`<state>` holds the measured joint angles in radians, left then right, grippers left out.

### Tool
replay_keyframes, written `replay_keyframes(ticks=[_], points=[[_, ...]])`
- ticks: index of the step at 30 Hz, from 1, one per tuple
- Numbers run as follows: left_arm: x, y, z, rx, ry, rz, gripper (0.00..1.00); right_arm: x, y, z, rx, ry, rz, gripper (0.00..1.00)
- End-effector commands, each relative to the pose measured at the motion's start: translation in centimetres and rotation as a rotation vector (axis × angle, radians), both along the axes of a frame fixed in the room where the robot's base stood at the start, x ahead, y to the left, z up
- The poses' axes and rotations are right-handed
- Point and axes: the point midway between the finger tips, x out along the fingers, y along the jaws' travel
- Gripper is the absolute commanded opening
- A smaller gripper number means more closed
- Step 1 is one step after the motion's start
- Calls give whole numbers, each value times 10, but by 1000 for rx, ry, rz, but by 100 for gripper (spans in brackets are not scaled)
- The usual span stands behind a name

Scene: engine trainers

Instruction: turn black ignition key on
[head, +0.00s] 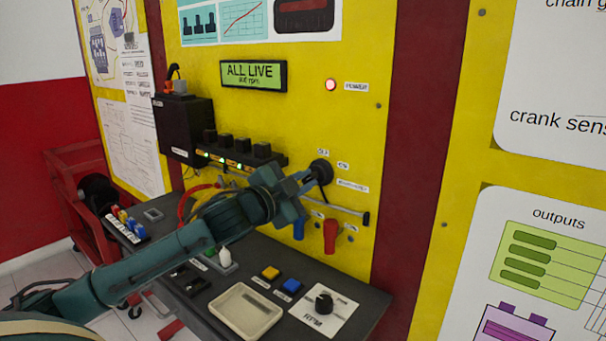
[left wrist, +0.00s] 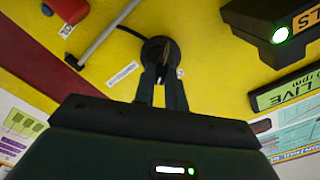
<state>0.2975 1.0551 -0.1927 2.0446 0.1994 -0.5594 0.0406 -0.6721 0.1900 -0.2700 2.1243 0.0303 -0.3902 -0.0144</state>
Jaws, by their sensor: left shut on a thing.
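The black ignition switch (head: 322,168) is on the yellow panel, with small white labels beside it. In the left wrist view the round black switch (left wrist: 152,47) shows at the fingertips. My left gripper (head: 307,186) reaches it from the left. In the left wrist view its two fingers (left wrist: 161,78) are shut on the black ignition key (left wrist: 166,50). The fingers and gripper body hide much of the key, so its exact angle is hard to read. My right gripper is not in view.
A green display (head: 253,75) reads ALL LIVE, and a red lamp (head: 331,85) is lit. Blue (head: 299,229) and red (head: 331,236) handles hang below the switch.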

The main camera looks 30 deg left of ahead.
Motion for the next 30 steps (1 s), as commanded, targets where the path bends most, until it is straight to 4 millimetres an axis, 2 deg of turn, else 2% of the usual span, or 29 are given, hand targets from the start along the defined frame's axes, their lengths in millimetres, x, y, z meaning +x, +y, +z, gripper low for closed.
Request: replay_keyframes(ticks=[10, 28, 29, 30], points=[[0, 0, 0, 166, -13, 0, 0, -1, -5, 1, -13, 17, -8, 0], [0, 0, -1, 205, -16, 0, 0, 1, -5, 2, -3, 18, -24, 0], [0, 0, -1, 205, -16, 0, 14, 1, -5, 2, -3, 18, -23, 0], [0, 0, -1, 205, -16, 0, 18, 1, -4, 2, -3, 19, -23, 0]])
